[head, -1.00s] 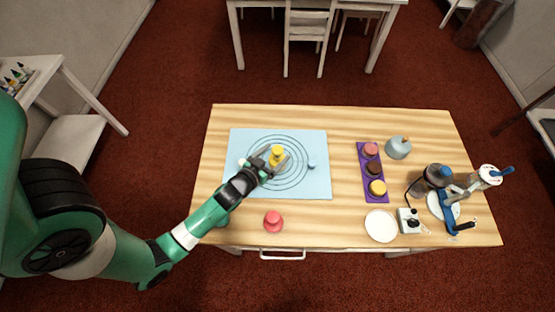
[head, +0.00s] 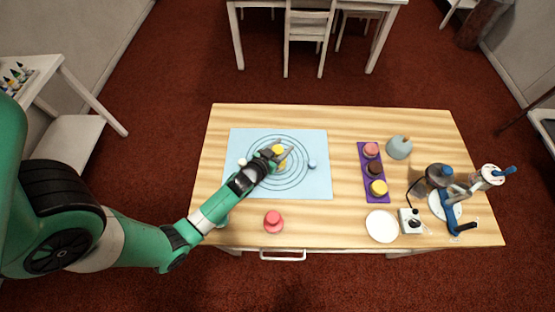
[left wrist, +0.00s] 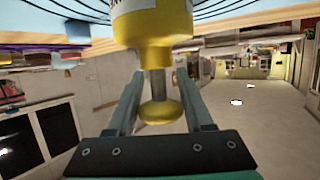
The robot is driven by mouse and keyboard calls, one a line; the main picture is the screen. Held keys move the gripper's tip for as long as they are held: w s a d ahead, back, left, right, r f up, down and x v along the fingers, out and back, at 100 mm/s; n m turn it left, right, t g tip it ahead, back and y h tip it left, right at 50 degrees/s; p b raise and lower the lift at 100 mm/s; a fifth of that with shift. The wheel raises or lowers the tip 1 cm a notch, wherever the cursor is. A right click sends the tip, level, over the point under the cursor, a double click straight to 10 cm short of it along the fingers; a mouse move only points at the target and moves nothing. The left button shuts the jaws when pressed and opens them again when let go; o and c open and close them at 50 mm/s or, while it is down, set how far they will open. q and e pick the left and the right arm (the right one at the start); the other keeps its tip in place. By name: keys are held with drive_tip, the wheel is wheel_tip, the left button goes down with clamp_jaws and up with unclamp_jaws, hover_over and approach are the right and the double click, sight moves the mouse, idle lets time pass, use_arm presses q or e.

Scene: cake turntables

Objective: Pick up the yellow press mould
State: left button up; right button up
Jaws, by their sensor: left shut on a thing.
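The yellow press mould (head: 278,150) is over the light blue mat (head: 310,185) with printed circles, near the middle of the rings. My left gripper (head: 279,158) is at the mould, its fingers on either side of it. In the left wrist view the mould (left wrist: 158,45) shows large, with a wide yellow body, a thin grey stem and a round yellow knob. My left gripper (left wrist: 160,85) is shut on its stem, between body and knob. I cannot tell whether the mould touches the mat. My right gripper is not in view.
A pink press mould (head: 273,220) stands at the front of the table. A small blue piece (head: 312,164) and a white piece (head: 242,162) lie on the mat. A purple tray (head: 381,197) with three round pieces, a white plate (head: 382,226) and a grey dome (head: 399,149) stand to the right.

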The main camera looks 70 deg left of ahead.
use_arm(q)
clamp_jaws()
drive_tip(key=shift+r+p, duration=0.3)
drive_tip(key=shift+r, duration=0.2)
wheel_tip(320, 180, up, 3)
drive_tip(key=shift+f+p, duration=0.1)
drive_tip(key=shift+p, duration=0.65)
drive_tip(key=s+d+r, duration=0.8)
drive_tip(key=d+r, duration=0.1)
drive_tip(key=d, duration=0.2)
drive_tip(key=shift+s+r+p, duration=0.15)
drive_tip(key=shift+s+p, duration=0.15)
drive_tip(key=shift+p, duration=0.1)
